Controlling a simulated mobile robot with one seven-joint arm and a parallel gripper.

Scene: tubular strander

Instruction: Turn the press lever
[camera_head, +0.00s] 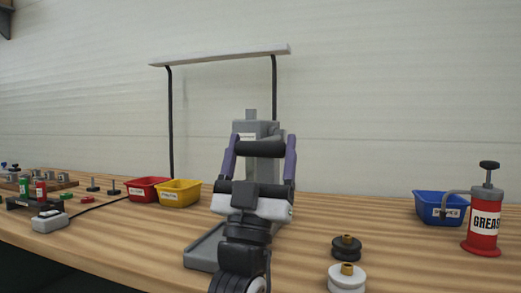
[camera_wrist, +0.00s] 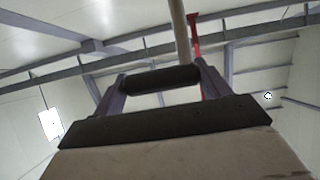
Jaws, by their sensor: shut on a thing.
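The grey press (camera_head: 258,127) stands on the wooden bench behind my arm, its body partly hidden and its base plate showing lower left of my arm. My gripper (camera_head: 263,146) is in front of the press, with one purple finger on each side of a black cylindrical grip, which looks like the handle of the press lever (camera_head: 258,149). In the wrist view my gripper (camera_wrist: 160,80) is shut on this dark grip (camera_wrist: 165,78), which lies crosswise between the fingers. The rest of the lever is hidden in the head view.
Red (camera_head: 146,189) and yellow (camera_head: 178,193) bins stand left of the press under a lamp frame (camera_head: 220,56). A blue bin (camera_head: 436,207) and red grease can (camera_head: 483,225) stand right. Black (camera_head: 346,248) and white (camera_head: 347,278) spools sit near my arm's right.

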